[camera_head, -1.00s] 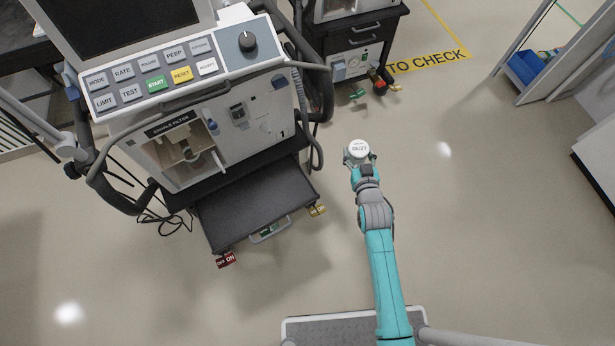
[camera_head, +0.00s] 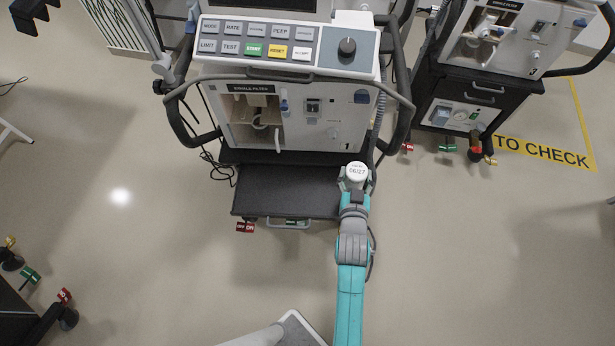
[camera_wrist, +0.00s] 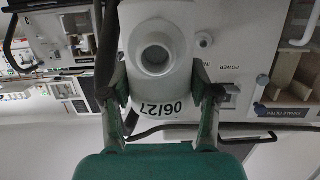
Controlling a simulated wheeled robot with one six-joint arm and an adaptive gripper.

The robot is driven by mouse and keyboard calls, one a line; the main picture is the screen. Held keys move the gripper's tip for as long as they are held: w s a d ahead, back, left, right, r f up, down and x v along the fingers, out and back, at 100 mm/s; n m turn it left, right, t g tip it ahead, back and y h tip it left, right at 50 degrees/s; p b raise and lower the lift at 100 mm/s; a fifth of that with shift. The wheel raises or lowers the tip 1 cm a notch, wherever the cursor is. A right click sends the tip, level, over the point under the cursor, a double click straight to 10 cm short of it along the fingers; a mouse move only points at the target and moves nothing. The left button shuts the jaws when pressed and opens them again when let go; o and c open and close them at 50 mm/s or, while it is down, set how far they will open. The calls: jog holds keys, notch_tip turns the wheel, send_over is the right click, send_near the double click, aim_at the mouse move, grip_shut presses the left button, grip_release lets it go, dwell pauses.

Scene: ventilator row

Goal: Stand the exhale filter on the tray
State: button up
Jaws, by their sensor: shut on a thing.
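The exhale filter (camera_head: 357,171) is a white round piece marked 06/27. My gripper (camera_head: 355,184) is shut on it and holds it up near the right end of the tray in the head view. In the wrist view the filter (camera_wrist: 160,50) sits between both fingers, its round port facing the camera. The tray (camera_head: 280,190) is a dark flat shelf at the front of ventilator 1, bare where I see it. The filter and arm hide its right edge. I cannot tell how high above the tray the filter is.
Ventilator 1 (camera_head: 300,120) stands behind the tray, with an open filter compartment (camera_head: 262,125) and a bent white tube in it. A hose and rail run down its right side. Ventilator 3 (camera_head: 490,60) stands to the right. The floor (camera_head: 480,250) at the right is clear.

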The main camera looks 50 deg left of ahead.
jog(key=s+a+n+g+y, duration=0.1)
jog(key=s+a, duration=0.3)
jog(key=a, duration=0.1)
jog(key=shift+w+f, duration=0.2)
jog(key=shift+f, duration=4.5)
jog(key=shift+f, duration=0.15)
jog(key=o, duration=1.2)
jog(key=shift+c, duration=0.2)
jog(key=v, duration=1.2)
